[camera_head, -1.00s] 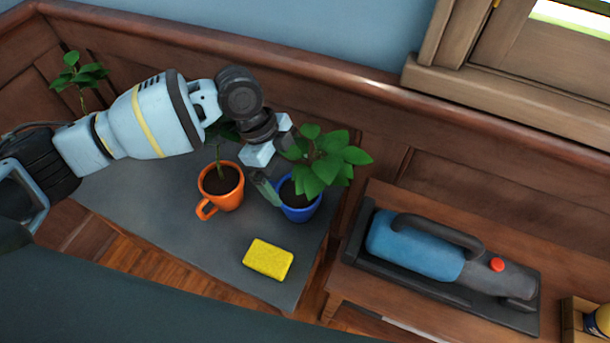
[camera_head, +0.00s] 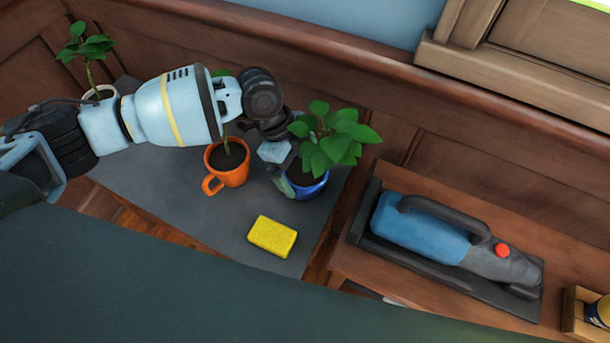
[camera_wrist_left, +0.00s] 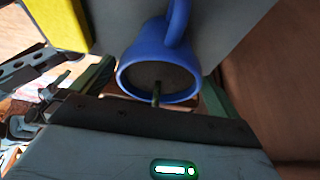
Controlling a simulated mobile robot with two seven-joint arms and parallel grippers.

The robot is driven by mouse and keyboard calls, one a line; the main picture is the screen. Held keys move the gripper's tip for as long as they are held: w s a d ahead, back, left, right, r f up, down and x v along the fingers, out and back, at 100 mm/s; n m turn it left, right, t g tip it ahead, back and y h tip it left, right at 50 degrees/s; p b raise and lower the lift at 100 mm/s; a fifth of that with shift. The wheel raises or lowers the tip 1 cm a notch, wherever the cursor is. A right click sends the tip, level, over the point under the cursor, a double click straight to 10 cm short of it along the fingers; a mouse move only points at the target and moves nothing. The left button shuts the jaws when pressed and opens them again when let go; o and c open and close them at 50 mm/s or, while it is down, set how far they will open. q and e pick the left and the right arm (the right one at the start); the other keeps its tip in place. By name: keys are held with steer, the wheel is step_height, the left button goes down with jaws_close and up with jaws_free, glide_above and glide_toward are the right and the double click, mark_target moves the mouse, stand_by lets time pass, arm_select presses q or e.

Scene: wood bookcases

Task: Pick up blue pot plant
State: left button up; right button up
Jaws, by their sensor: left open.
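The blue pot plant (camera_head: 310,187), a blue mug-like pot with a leafy green plant, stands at the right end of the grey table (camera_head: 175,190). My left gripper (camera_head: 284,178) is at the pot's left side, with one greenish finger showing by the rim; leaves and the gripper body hide the rest. In the left wrist view the blue pot (camera_wrist_left: 157,55) shows its open top with dark soil, a stem and a handle. The open fingers of the left gripper (camera_wrist_left: 157,84) lie on either side of it there. My right gripper is not in view.
An orange mug pot (camera_head: 229,170) with a plant stands close left of the blue one. A yellow sponge (camera_head: 272,236) lies in front. A blue-grey handheld tool (camera_head: 430,232) rests on a wooden surface at right. Another plant (camera_head: 88,47) is at far left.

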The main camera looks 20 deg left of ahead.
mark_target(304, 170)
arm_select(q)
steer(key=shift+x, duration=1.15)
steer(key=c, duration=1.4)
steer(key=shift+o, duration=0.2)
steer(key=shift+r+p, duration=0.5)
steer(key=shift+r, duration=4.6)
